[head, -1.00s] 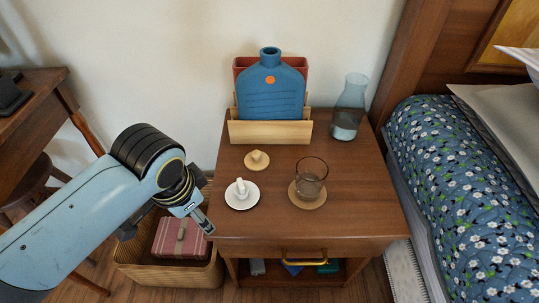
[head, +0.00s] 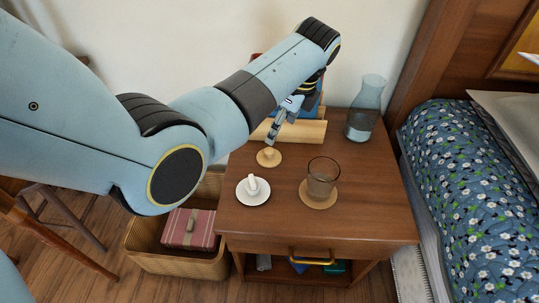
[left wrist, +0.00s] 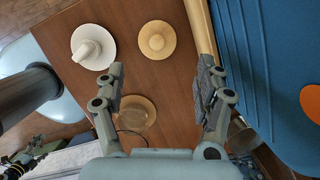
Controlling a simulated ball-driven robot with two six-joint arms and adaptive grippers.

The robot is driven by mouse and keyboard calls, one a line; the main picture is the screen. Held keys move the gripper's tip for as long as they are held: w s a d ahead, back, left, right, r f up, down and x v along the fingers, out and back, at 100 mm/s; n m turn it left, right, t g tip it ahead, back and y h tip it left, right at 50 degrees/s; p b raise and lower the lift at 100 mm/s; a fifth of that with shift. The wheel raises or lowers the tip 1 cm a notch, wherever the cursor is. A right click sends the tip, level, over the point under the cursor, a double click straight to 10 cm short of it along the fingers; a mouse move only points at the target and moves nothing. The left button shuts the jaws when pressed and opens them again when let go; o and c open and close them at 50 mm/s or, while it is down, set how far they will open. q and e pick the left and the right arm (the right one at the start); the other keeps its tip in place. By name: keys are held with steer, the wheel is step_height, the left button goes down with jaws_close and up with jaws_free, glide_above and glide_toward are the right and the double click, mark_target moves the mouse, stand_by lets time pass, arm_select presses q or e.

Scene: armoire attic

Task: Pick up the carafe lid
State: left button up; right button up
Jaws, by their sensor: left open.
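The carafe lid, a round pale-wood disc with a knob, appears to be the piece lying on the nightstand in the head view (head: 268,158). In the left wrist view the wooden lid (left wrist: 157,40) lies beyond the gap between my fingertips. My left gripper (head: 275,131) is above and just behind the lid, fingers pointing down, apart from it. In the left wrist view my left gripper (left wrist: 160,68) is open and empty. The glass carafe (head: 363,108), partly filled, stands at the back right of the nightstand.
A white dish (head: 243,198) holding a small white object is in front of the lid. A glass (head: 322,176) stands on a coaster (head: 318,201) to the right.

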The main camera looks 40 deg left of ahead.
mark_target(269, 150)
arm_select(q)
steer(key=b+x, duration=0.1)
steer(key=x, duration=0.4)
steer(key=b+x, duration=0.2)
steer(key=x, duration=0.3)
steer(key=shift+s+d+f+b, duration=0.1)
steer(key=shift+s+f+b, duration=0.1)
steer(key=shift+b, duration=0.1)
steer(key=shift+r, duration=0.1)
steer(key=shift+c, duration=0.4)
steer(key=c, duration=0.9)
